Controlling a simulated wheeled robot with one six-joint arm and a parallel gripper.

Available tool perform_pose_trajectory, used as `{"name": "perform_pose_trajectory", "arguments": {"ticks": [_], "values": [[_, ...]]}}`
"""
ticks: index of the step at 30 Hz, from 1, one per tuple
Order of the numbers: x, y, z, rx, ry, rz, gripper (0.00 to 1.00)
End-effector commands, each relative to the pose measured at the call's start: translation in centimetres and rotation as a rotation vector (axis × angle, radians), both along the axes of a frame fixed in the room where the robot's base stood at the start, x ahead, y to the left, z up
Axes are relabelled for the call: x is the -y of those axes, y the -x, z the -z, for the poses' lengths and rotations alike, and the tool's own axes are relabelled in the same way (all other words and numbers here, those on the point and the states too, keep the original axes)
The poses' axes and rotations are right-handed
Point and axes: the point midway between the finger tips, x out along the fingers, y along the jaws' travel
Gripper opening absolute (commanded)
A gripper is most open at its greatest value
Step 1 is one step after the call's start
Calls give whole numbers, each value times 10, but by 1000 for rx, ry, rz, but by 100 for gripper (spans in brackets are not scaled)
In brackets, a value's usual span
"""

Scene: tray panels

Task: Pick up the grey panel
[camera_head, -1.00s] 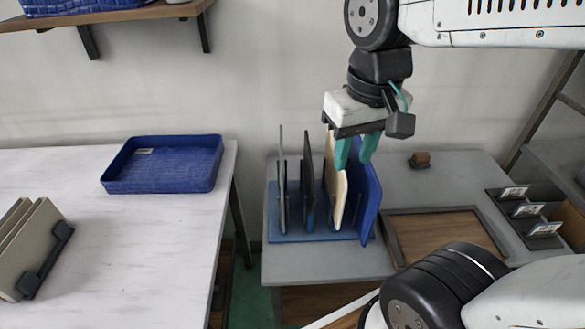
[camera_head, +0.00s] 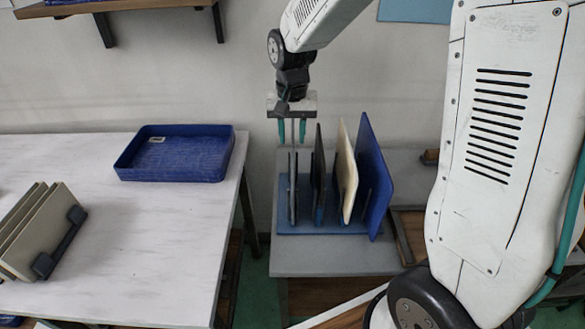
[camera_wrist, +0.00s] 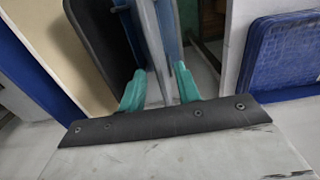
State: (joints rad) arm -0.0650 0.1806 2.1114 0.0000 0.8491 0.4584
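The grey panel (camera_head: 293,185) stands upright and nearly edge-on at the left end of a blue rack (camera_head: 325,228) on the grey table. My gripper (camera_head: 292,130) is above it with its teal fingers pointing down, one on each side of the panel's upper part. In the wrist view, the fingers of my gripper (camera_wrist: 158,92) are spread apart, and the grey panel (camera_wrist: 154,45) runs between them with gaps beside it. The gripper is open and holds nothing.
A dark panel (camera_head: 318,170), a cream panel (camera_head: 346,172) and a blue panel (camera_head: 374,180) stand to the right in the rack. A blue tray (camera_head: 178,172) lies on the white table (camera_head: 130,250). My arm hides the right side.

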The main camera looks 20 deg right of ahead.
Motion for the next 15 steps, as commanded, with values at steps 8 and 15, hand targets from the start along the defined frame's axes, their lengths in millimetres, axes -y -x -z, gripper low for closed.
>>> {"name": "perform_pose_trajectory", "arguments": {"ticks": [8, 15], "values": [[1, 3, 40, -4, 0, 0, 33], [1, 2, 55, 0, 0, -1, 33]]}}
